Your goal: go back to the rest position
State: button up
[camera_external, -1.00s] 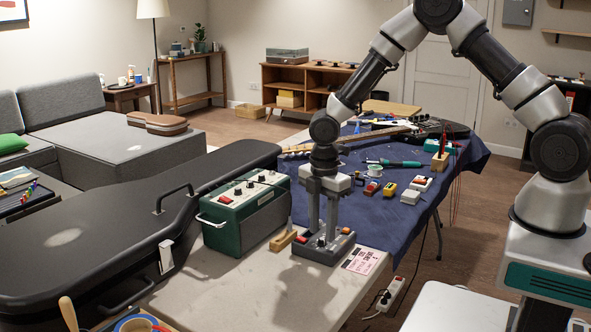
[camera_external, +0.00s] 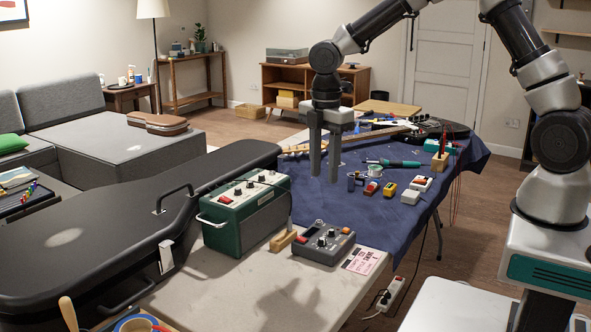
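My gripper (camera_external: 325,175) hangs above the blue cloth with its two fingers pointing down and apart. Nothing shows between the fingers. It is raised above and behind the grey pedal (camera_external: 324,245), which lies flat on the bare near part of the table with red and dark knobs on top. My arm reaches in from the right, bent at the elbow, with its upper part cut off by the top edge of the picture.
A green amplifier (camera_external: 243,211) stands left of the pedal, with a small wooden block (camera_external: 283,240) between them. A black guitar case (camera_external: 80,240) fills the left. Small pedals, a soldering iron (camera_external: 395,163) and a guitar (camera_external: 440,128) lie on the blue cloth (camera_external: 400,232).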

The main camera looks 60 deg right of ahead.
jog(key=s+d+r+m+t+h+p, duration=0.1)
jog(key=s+r+m+p, duration=0.2)
jog(key=r, duration=0.5)
jog(key=s+d+r+m+t, duration=0.1)
jog(key=s+d+r+m, duration=0.15)
jog(key=s+r, duration=0.45)
jog(key=s+r+m+t+y+p, duration=0.1)
jog(key=s+r+m+t+p, duration=0.3)
jog(key=s+r+m, duration=0.8)
notch_tip(320, 180, down, 30)
jog(key=s+n+b, duration=0.2)
jog(key=b, duration=2.6)
jog(key=shift+r+b, duration=0.15)
jog(key=shift+b, duration=0.15)
jog(key=shift+s+n, duration=0.1)
jog(key=shift+n, duration=0.15)
